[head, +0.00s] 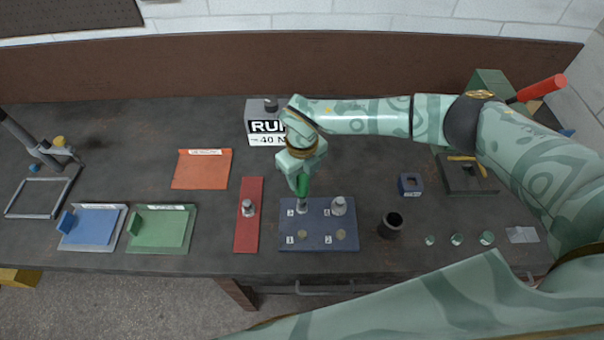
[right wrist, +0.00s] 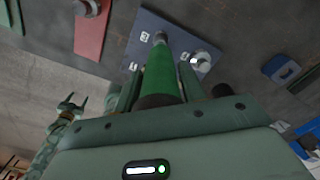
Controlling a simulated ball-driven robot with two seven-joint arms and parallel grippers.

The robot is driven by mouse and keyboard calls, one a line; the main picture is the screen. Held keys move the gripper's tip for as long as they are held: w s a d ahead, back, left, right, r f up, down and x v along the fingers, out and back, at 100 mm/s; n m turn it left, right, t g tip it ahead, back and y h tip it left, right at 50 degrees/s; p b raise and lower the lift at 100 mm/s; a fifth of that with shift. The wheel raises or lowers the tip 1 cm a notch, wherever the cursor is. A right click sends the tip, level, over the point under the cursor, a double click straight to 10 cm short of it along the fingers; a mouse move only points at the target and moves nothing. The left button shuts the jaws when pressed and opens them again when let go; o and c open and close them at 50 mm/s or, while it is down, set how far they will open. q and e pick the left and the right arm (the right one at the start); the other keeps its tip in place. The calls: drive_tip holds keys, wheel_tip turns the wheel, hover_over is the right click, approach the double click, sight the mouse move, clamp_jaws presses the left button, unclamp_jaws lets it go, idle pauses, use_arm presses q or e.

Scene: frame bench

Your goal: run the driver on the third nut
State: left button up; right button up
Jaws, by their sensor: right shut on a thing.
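My right gripper (head: 303,172) is shut on a green driver (head: 302,186), which points down at the upper-left station of the dark blue plate (head: 321,222). In the right wrist view the driver (right wrist: 160,80) runs from between the fingers to a grey tip at the plate (right wrist: 150,22). Whether it sits fully on a nut there is hard to tell. A silver nut or stud (head: 339,205) stands at the upper-right station. The two lower stations show flat, tan round spots. My left gripper (right wrist: 70,106) shows in the right wrist view, open, away from the plate.
A red strip (head: 248,235) with a silver piece (head: 248,208) lies left of the plate. A black cup (head: 391,224) stands close on its right. A box marked RUN (head: 266,127) is behind. Orange (head: 202,170), green (head: 160,229) and blue (head: 93,226) trays or mats lie left.

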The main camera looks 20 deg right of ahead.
drive_tip(key=shift+s+f, duration=0.15)
drive_tip(key=shift+s, duration=0.05)
idle(0.3)
drive_tip(key=shift+w+r+p, duration=0.15)
drive_tip(key=shift+r+p, duration=0.4)
drive_tip(key=shift+p, duration=0.05)
wheel_tip(320, 180, up, 6)
drive_tip(key=p, duration=0.4)
drive_tip(key=shift+w+r+p, duration=0.1)
drive_tip(key=shift+w+p, duration=0.05)
drive_tip(key=shift+p, duration=0.25)
